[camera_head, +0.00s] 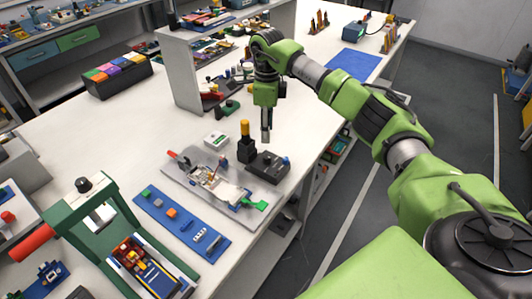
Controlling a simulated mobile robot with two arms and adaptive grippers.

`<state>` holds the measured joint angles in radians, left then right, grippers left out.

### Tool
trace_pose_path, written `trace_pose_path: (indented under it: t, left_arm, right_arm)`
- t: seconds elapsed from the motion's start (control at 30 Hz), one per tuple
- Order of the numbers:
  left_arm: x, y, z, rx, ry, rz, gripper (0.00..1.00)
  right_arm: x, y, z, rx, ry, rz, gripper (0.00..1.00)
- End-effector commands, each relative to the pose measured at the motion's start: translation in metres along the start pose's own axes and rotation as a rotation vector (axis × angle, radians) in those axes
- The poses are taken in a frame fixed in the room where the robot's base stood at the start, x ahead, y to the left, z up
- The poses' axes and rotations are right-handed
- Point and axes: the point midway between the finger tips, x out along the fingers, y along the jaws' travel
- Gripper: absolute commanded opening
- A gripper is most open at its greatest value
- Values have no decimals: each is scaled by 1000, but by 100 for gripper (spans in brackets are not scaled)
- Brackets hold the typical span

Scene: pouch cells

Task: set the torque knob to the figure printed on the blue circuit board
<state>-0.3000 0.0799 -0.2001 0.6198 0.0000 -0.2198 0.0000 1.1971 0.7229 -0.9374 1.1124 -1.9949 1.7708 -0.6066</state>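My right gripper (266,138) points down above a small black box (268,167), with its fingertips a little clear of the box's far edge. Its fingers overlap in this view, so I cannot tell whether they are open or shut. The box has a small blue-grey knob-like part on top; I cannot tell if this is the torque knob, and no setting is readable. A long blue board (165,222) with green, orange and grey parts lies left of the box. I cannot tell if it is the circuit board; no figure is readable. My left gripper is out of view.
A yellow-topped tool stands in a black holder (246,152) close beside the box. A pale fixture plate (185,180) lies between box and blue board. A green press frame (115,205) with a red handle stands front left.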

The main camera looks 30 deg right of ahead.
Motion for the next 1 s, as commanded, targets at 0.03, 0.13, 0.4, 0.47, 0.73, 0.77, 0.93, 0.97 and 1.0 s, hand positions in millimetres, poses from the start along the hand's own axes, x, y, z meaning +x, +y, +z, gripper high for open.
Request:
trace_pose_path:
  t: [0.03,0.13,0.4,0.47,0.73,0.77,0.93,0.97,1.0]
  left_arm:
    - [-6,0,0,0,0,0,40]
    - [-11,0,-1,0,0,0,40]
    - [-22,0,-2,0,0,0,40]
    - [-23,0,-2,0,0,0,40]
    - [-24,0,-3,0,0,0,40]
    - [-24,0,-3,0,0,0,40]
    - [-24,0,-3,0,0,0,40]
    - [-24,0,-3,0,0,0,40]
    - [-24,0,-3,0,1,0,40]
  right_arm:
    - [11,1,0,0,4,5,37]
    - [32,2,0,0,3,5,37]
    - [84,1,0,1,1,3,37]
    - [92,1,0,1,0,3,37]
    - [107,0,0,0,0,0,37]
    - [108,0,0,0,0,0,37]
    - [107,0,0,0,0,0,37]
    - [107,0,0,0,0,0,32]
    - [107,0,0,0,0,0,22]
